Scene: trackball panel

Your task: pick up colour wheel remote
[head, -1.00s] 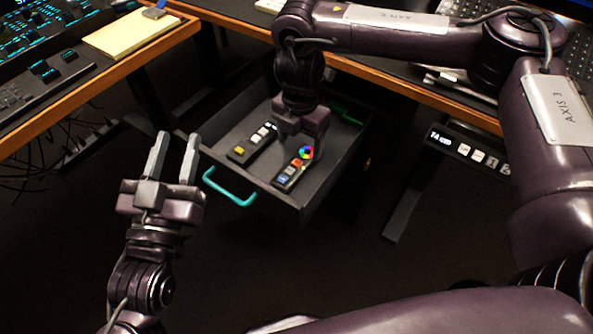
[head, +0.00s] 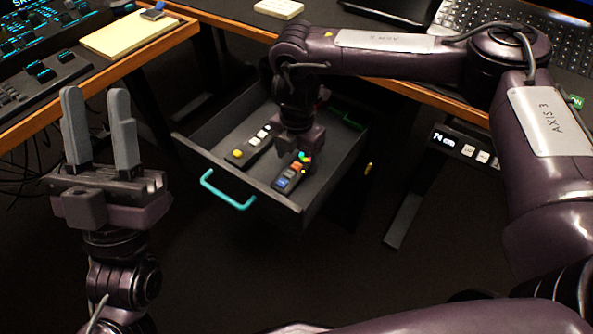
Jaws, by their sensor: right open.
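The colour wheel remote (head: 287,180) is a dark bar with blue, red and orange buttons and a multicoloured wheel at its far end. It lies in the open drawer (head: 232,169), near the drawer's front right. My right gripper (head: 302,152) points down into the drawer over the remote's far end and partly covers the colour wheel. Its fingertips are hidden, so I cannot tell whether they touch the remote. My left gripper (head: 98,128) is open and empty, pointing up, to the left of the drawer.
A second dark remote (head: 248,146) with white and yellow buttons lies to the left in the drawer. The drawer has a teal handle (head: 228,192). Desk edges with a yellow notepad (head: 128,34) and keyboards lie above. A desk control panel (head: 467,148) is at right.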

